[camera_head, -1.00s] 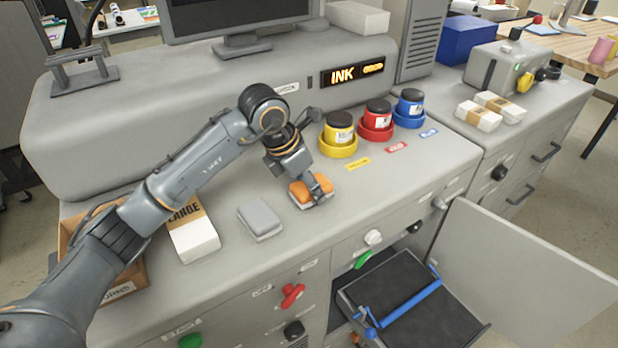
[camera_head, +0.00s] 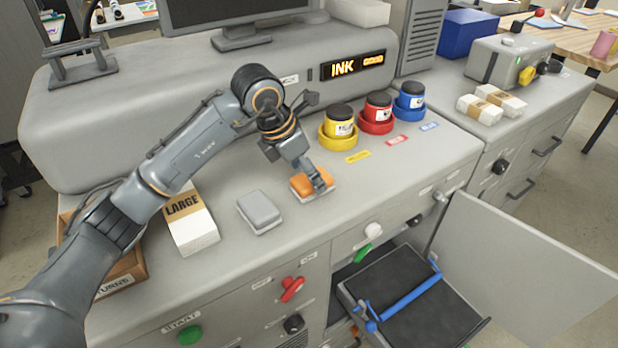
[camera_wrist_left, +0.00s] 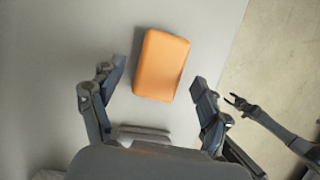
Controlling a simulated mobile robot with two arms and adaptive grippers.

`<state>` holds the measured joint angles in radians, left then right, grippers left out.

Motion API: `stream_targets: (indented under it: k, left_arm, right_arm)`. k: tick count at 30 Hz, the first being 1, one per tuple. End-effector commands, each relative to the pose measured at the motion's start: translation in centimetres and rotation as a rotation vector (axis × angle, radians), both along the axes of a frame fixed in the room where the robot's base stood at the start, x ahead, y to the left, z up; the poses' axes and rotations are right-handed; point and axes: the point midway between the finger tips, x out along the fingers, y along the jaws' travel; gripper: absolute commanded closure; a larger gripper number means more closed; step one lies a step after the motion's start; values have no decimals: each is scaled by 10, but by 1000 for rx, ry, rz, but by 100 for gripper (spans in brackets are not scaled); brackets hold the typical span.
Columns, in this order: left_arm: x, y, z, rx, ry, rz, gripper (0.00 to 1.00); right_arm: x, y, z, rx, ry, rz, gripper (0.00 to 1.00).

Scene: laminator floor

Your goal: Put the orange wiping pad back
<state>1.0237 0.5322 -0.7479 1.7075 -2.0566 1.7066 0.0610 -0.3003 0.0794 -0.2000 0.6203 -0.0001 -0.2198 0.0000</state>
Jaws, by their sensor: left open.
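The orange wiping pad (camera_head: 304,182) lies on the grey counter, on a pale base, right of a grey pad (camera_head: 259,211). In the left wrist view the orange pad (camera_wrist_left: 160,65) lies ahead of the fingertips, toward the middle of the gap. My left gripper (camera_head: 322,181) is over the pad's right side in the head view and partly hides it. In the left wrist view my left gripper (camera_wrist_left: 158,80) is open, with nothing held. A dark, jointed piece at the right of that view may be my right gripper; its state is unclear.
Yellow (camera_head: 338,131), red (camera_head: 377,118) and blue (camera_head: 410,104) ink pots stand behind to the right. A LARGE box (camera_head: 191,224) and a wooden bin (camera_head: 122,274) are at the left. Below, a dark tray (camera_head: 415,305) juts out beside an open door (camera_head: 525,255).

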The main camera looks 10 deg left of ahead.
Motion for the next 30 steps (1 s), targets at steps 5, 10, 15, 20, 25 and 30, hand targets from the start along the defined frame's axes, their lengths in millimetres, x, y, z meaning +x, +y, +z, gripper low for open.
stream_targets:
  k: [5, 10, 15, 20, 25, 30]
  left_arm:
    - [-10, 12, 36, 1, -8, 1, 23]
    - [-20, 20, 67, 1, -5, 1, 23]
    - [-25, 26, 86, 0, -3, 1, 23]
    - [-28, 27, 92, 1, 1, 0, 23]
    - [-28, 27, 92, 0, 0, 0, 23]
    - [-27, 27, 92, 0, 0, 0, 23]
  right_arm:
    - [0, 0, -15, 0, 0, 0, 60]
    - [0, 0, -22, 0, 0, 0, 60]
    - [0, 0, -26, 0, 0, 0, 60]
    - [0, 0, -26, 0, 1, 0, 60]
    - [0, 0, -26, 0, 1, 0, 60]
    - [0, 0, -26, 0, 1, 0, 60]
